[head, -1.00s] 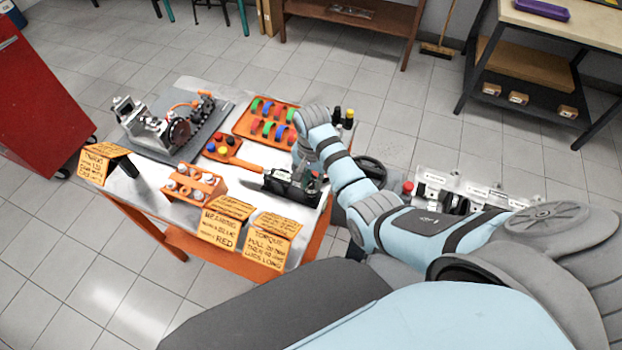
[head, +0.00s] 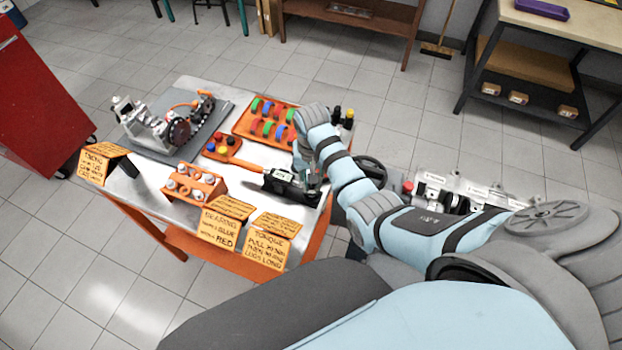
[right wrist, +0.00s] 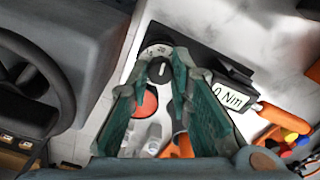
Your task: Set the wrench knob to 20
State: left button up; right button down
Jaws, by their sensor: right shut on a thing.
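The torque wrench, a black body (head: 277,180) with a white readout, lies at the right front of the metal table. It fills the upper middle of the right wrist view (right wrist: 208,52). Its readout (right wrist: 232,94) ends in "0 Nm"; the leading part is hidden by a finger. The round grey knob (right wrist: 160,71) with a white mark sits on a pale dial. My right gripper (right wrist: 162,62), with green-padded fingers, is shut on the knob, a fingertip on either side. In the head view the right gripper (head: 311,177) is small at the wrench's right end. My left gripper is out of view.
Orange cards (head: 268,247) stand along the front edge. An orange holder (head: 197,187) with white pieces, a tray of coloured bearing shells (head: 247,122) and an engine block (head: 150,125) share the table. A red disc (right wrist: 147,103) lies beneath the fingers.

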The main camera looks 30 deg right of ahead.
jog(key=shift+n, duration=1)
jog(key=c, duration=1.4)
grip_release()
jog(key=shift+c, duration=0.2)
notch_tip(320, 180, up, 8)
jog(key=shift+f, duration=0.2)
